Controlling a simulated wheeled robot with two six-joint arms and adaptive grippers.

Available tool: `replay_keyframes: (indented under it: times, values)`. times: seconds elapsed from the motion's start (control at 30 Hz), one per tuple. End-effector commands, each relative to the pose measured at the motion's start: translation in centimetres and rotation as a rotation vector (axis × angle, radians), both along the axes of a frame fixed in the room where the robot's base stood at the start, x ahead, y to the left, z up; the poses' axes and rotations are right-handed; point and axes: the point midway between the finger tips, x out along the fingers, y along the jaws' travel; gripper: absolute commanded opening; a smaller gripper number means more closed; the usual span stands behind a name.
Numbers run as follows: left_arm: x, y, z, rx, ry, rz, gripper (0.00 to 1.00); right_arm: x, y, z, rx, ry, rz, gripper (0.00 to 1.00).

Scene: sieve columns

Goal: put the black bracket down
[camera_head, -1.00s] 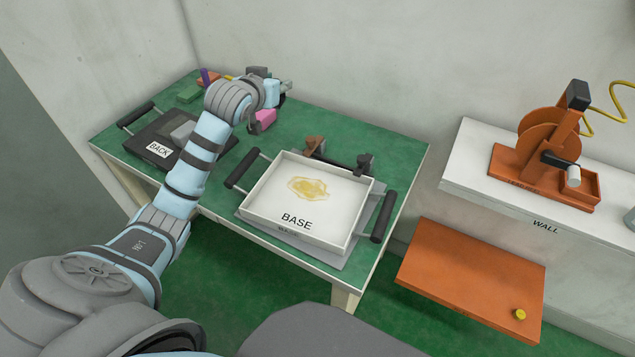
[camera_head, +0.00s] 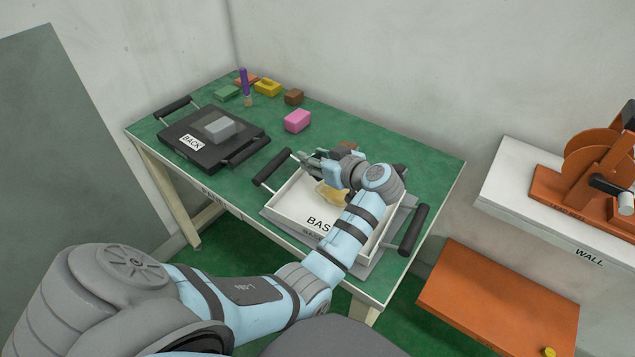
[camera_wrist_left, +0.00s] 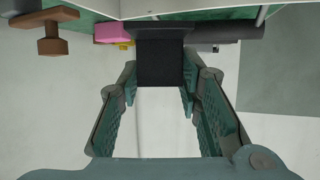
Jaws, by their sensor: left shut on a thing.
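The black bracket (camera_wrist_left: 160,62) shows in the left wrist view as a dark block between the two fingers of my left gripper (camera_wrist_left: 160,95). The gripper is shut on it. In the head view my left gripper (camera_head: 318,164) is over the back part of the white tray marked BASE (camera_head: 290,208), with its fingers pointing left. The bracket cannot be made out clearly there, as the gripper and wrist cover that area. I cannot tell whether the bracket touches anything below it. My right gripper is not in view.
A black tray marked BACK (camera_head: 180,150) with a grey block (camera_head: 222,128) lies on the green table's left. Green surface (camera_head: 370,130) is free behind the white tray.

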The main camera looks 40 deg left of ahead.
Motion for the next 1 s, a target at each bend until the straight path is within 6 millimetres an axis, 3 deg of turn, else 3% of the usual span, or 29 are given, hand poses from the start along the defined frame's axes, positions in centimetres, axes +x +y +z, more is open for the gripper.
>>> replay_keyframes:
  times: [0.3,0.67,0.7,0.8,1.0]
  values:
    - [0.0,0.0,-5.7,0.0,0.001,-0.001,0.04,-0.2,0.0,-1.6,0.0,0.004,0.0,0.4]
    - [0.0,0.0,-6.3,0.0,0.0,-0.001,0.04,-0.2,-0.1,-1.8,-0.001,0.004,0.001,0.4]
    - [0.0,0.0,-6.4,0.0,0.0,-0.001,0.33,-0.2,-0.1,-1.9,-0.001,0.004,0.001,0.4]
    - [0.0,0.0,-6.2,0.0,0.0,-0.001,0.49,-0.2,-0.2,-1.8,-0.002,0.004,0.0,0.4]
    - [0.0,0.0,-6.2,0.0,0.0,-0.001,0.52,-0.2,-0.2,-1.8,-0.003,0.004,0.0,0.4]
